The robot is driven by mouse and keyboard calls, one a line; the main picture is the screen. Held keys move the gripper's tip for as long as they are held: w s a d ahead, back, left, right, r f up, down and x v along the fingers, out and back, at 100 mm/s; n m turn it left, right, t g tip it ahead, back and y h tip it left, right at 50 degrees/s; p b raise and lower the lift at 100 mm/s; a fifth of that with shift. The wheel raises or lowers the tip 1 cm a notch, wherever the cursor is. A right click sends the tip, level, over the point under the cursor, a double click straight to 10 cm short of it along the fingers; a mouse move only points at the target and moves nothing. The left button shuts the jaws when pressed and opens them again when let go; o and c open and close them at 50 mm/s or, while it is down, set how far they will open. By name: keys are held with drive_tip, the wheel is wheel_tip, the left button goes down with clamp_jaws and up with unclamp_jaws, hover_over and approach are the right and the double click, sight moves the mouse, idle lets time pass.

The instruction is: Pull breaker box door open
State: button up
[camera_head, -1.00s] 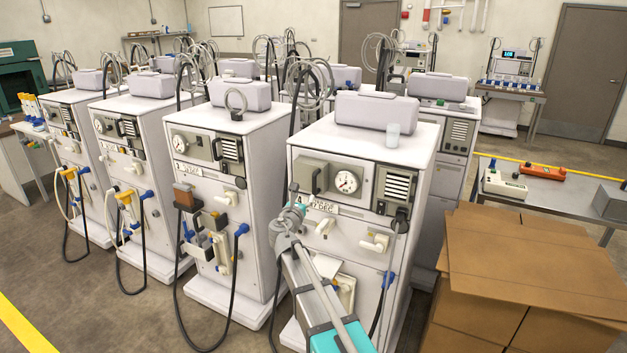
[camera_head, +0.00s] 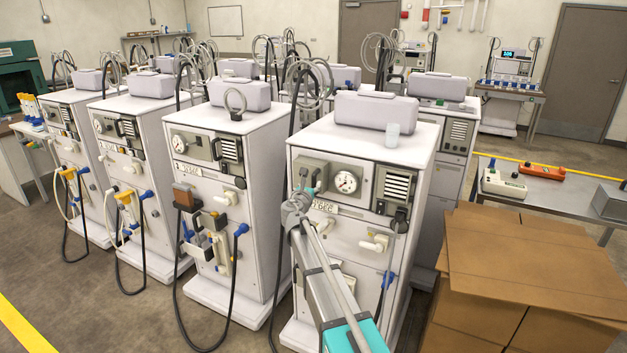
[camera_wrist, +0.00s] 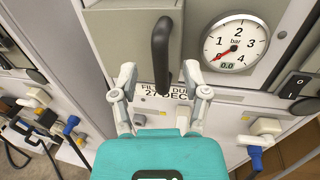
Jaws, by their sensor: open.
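The breaker box is a small grey box with a flat door on the upper front of the nearest white machine, left of the pressure gauge (camera_head: 346,181). In the wrist view its door (camera_wrist: 118,45) looks shut and carries an upright black bar handle (camera_wrist: 161,50). My gripper (camera_wrist: 160,72) is open, with one finger on each side of the lower part of the handle as seen from the wrist. I cannot tell whether the fingers reach around it. In the head view my gripper (camera_head: 304,190) is at the box and partly hides it.
Similar machines (camera_head: 222,150) stand close on the left. Cardboard boxes (camera_head: 530,256) and a metal table (camera_head: 560,194) are on the right.

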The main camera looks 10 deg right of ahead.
sight(313, 179)
drive_tip(key=shift+x, duration=2.15)
clamp_jaws()
